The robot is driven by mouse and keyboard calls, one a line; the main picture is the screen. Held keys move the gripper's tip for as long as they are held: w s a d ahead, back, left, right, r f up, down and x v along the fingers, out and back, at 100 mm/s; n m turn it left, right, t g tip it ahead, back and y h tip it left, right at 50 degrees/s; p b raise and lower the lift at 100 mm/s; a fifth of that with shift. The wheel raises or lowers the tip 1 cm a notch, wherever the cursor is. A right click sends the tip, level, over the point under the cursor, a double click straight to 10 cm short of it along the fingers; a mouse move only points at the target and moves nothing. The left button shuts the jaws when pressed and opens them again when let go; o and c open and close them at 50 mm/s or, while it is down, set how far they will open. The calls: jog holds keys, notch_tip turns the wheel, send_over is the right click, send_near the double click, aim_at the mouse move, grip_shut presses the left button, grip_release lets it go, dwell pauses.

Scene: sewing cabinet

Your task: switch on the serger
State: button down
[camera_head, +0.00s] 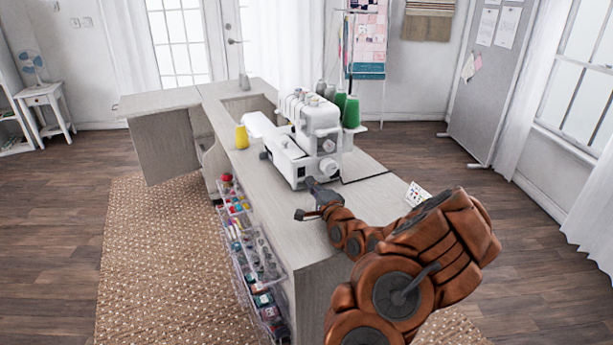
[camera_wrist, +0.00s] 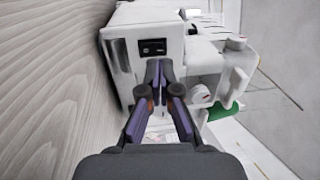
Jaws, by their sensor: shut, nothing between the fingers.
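The white serger (camera_head: 318,118) stands on the cabinet top with thread cones behind it. In the wrist view its side (camera_wrist: 128,62) fills the upper middle, with a small black switch panel (camera_wrist: 153,47) on it. I cannot tell the switch's position. My gripper (camera_head: 310,184) is at the near end of the serger, low beside its side. In the wrist view my gripper (camera_wrist: 158,64) is shut and empty, its tips just below the switch panel in the picture. I cannot tell if they touch the machine. A round knob (camera_wrist: 202,93) is to their right.
The pale wooden cabinet top (camera_head: 270,190) has bare room left of and in front of the serger. Clear racks of supplies (camera_head: 252,255) hang on the cabinet's side. A small patterned card (camera_head: 416,194) is to the right.

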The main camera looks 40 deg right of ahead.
aim_at(303, 171)
jog(key=shift+x, duration=2)
jog(key=shift+w+r+g, duration=0.2)
jog(key=shift+g, duration=0.1)
jog(key=shift+f, duration=0.1)
